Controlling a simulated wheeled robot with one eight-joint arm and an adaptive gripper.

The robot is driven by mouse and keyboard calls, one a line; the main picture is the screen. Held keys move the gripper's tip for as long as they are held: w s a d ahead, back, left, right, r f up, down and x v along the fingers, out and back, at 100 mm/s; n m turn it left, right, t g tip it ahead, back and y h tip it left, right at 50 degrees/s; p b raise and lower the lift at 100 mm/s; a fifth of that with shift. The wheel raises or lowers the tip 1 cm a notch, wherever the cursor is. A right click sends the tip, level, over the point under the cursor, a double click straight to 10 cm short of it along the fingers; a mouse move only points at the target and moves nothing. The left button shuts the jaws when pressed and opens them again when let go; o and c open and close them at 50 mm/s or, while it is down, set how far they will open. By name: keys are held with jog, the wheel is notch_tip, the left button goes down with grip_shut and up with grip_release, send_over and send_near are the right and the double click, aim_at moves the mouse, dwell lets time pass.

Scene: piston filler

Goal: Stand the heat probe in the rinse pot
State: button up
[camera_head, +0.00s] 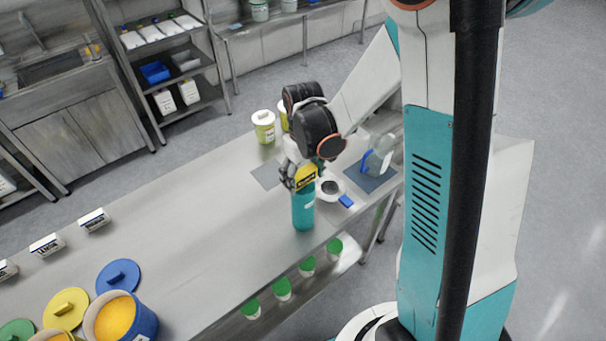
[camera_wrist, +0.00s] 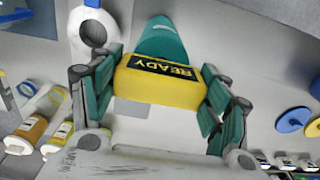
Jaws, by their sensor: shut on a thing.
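The heat probe shows as a yellow block (camera_head: 306,178) with a dark label; in the wrist view its yellow head (camera_wrist: 160,88) reads READY. My gripper (camera_head: 303,174) is shut on it, with the finger pads on both sides of the head. A teal cylinder, which looks like the rinse pot (camera_head: 303,212), stands upright on the bench directly below the yellow head. It also shows behind the head in the wrist view (camera_wrist: 163,42). The probe's stem is hidden, so I cannot tell how deep it sits in the pot or whether it touches.
A white stand with a dark round centre (camera_head: 330,188) and a blue block (camera_head: 346,201) are right of the pot. A clear jug with a blue handle (camera_head: 378,158) stands beyond. Yellow-labelled jars (camera_head: 264,127) are behind.

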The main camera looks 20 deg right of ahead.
jog(key=shift+f, duration=0.4)
jog(key=o, duration=1.1)
jog(key=shift+o, duration=0.2)
jog(key=shift+r, duration=0.1)
notch_tip(320, 180, up, 12)
jog(key=shift+f, duration=0.1)
dwell(0.3)
